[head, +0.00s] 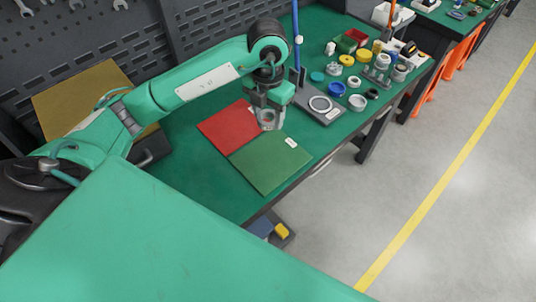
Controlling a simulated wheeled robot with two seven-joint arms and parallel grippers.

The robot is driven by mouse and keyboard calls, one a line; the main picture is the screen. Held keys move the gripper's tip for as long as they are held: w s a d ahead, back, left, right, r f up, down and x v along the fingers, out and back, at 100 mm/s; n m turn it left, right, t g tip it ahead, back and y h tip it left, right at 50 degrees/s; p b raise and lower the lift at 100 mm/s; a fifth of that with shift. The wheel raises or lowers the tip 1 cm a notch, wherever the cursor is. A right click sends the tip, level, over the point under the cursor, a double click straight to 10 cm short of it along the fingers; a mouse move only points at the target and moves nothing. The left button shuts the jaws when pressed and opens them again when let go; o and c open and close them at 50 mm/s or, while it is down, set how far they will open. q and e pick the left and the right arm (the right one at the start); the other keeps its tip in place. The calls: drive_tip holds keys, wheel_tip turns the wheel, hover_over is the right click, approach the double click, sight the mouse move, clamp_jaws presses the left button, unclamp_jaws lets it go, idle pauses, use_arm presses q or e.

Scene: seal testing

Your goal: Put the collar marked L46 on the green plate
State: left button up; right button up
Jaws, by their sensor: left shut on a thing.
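The green plate (268,163) lies flat on the green bench top, with a small white label near its right corner. The red plate (228,125) lies beside it, to the upper left. My left gripper (268,121) points down near where the two plates meet, towards their right end. It is shut on a light grey collar (268,117), held between the fingers. I cannot read any marking on this collar, and I cannot tell its exact height above the plates. My right gripper is not in view.
A grey device with a ring (320,104) stands right of the gripper. Beyond it are several rings and collars, among them a blue one (336,89) and a white one (357,102). A red bin (347,42) stands farther back. The bench's front edge is close to the green plate.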

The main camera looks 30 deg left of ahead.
use_arm(q)
approach(268, 160)
drive_tip(key=shift+a+f, duration=0.1)
drive_tip(key=shift+f, duration=1.15)
wheel_tip(268, 160, down, 4)
drive_tip(key=shift+r+p, duration=0.1)
drive_tip(key=shift+p, duration=0.45)
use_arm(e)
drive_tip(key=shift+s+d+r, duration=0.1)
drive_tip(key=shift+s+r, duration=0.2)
use_arm(q)
drive_tip(key=shift+f, duration=0.25)
drive_tip(key=o, duration=1.3)
drive_tip(key=shift+c, duration=0.2)
